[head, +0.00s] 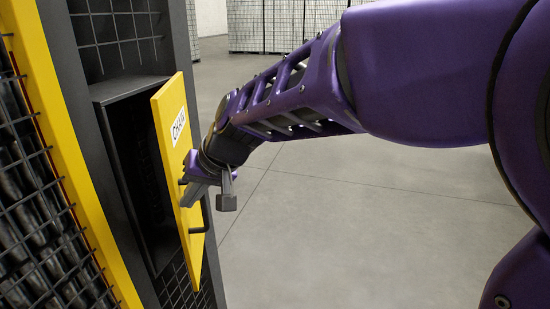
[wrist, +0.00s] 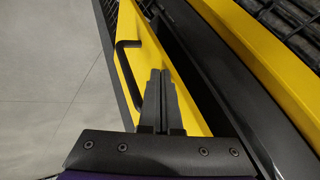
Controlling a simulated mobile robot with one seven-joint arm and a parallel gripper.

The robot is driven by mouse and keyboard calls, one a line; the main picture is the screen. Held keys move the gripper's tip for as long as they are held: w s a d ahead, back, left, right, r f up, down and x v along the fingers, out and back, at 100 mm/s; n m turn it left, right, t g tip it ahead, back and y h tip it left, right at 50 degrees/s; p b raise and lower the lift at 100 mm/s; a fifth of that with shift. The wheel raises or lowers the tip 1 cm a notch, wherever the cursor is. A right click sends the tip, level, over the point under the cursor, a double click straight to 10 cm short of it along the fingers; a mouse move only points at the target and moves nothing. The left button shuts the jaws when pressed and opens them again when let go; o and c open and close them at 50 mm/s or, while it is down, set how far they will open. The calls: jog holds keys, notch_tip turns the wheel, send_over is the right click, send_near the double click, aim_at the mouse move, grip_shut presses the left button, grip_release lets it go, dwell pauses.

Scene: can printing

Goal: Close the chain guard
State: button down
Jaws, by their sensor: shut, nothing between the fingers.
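The chain guard (head: 183,150) is a yellow hinged door with a white label reading CHAIN and a dark bar handle (head: 205,216). It stands partly open in front of a dark box-like housing (head: 130,92), and the dark inside shows. My gripper (head: 208,198) is at the outer face of the door, near the handle. In the wrist view, the shut fingers (wrist: 161,82) lie over the yellow door (wrist: 150,62), beside the black handle (wrist: 128,60). I cannot tell whether the fingertips touch the door.
A yellow frame post (head: 62,130) and wire mesh (head: 40,215) stand left of the housing. Clear grey floor (head: 330,235) lies to the right of the door. Pale stacked pallets (head: 290,25) stand far at the back.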

jog(key=a+p, duration=0.3)
jog(key=a, duration=0.8)
jog(key=shift+s+r, duration=0.2)
jog(key=shift+a+r, duration=0.1)
jog(key=shift+a, duration=0.05)
